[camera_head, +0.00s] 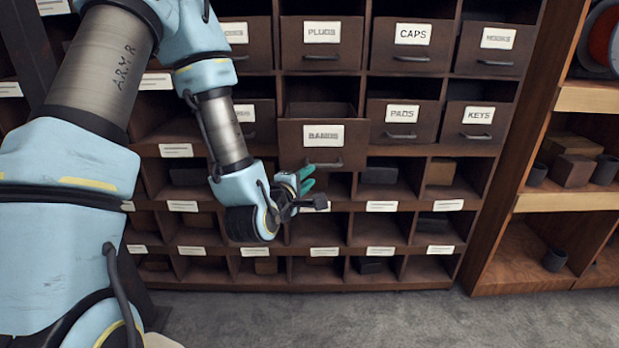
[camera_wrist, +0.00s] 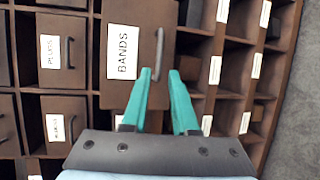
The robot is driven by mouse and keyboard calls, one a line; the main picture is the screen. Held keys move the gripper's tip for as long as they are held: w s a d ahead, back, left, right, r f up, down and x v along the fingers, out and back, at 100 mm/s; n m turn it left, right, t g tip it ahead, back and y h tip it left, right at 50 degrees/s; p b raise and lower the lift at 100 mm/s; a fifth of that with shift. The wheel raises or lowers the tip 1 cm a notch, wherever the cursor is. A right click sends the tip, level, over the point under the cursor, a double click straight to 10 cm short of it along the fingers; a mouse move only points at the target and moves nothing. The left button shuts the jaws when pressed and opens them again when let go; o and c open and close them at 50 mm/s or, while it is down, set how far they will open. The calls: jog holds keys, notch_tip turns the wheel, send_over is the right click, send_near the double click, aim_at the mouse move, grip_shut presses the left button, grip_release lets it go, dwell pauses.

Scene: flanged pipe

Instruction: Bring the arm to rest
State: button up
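My gripper (camera_head: 305,181) has teal fingers and is in front of the cabinet, just below the BANDS drawer (camera_head: 323,146). In the wrist view my gripper (camera_wrist: 162,73) shows its two fingers apart with nothing between them. The BANDS drawer stands pulled out, and its open top shows in the head view. Its handle (camera_wrist: 158,54) is just ahead of the fingertips in the wrist view; I cannot tell whether they touch. My arm reaches in from the left of the head view, with its elbow high.
The cabinet has closed drawers around BANDS, such as PADS (camera_head: 401,121), KEYS (camera_head: 478,122) and PLUGS (camera_head: 321,42). Open cubbies with dark blocks (camera_head: 379,172) lie below. A wooden shelf (camera_head: 560,202) with pipe pieces stands at right. The grey floor (camera_head: 400,318) in front is clear.

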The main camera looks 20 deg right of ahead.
jog(key=shift+w, duration=0.1)
jog(key=w+a+m+g+y+p, duration=0.2)
jog(key=a+m+y, duration=0.15)
jog(key=a, duration=0.45)
jog(key=w+a+m+g+y+p, duration=0.1)
jog(key=w+a+m+y, duration=0.25)
jog(key=a, duration=0.45)
jog(key=s+a+r+m+g+y+p, duration=0.1)
jog(key=s+a+r+g+y, duration=0.1)
jog(key=s+a, duration=0.3)
jog(key=s+a+r+m+g+y+p, duration=0.2)
jog(key=s+a+r+g, duration=0.2)
jog(key=a, duration=0.8)
jog(key=shift+s+a+r+m+y, duration=0.35)
jog(key=shift+s+r, duration=0.25)
jog(key=shift+s, duration=0.2)
jog(key=shift+d, duration=0.1)
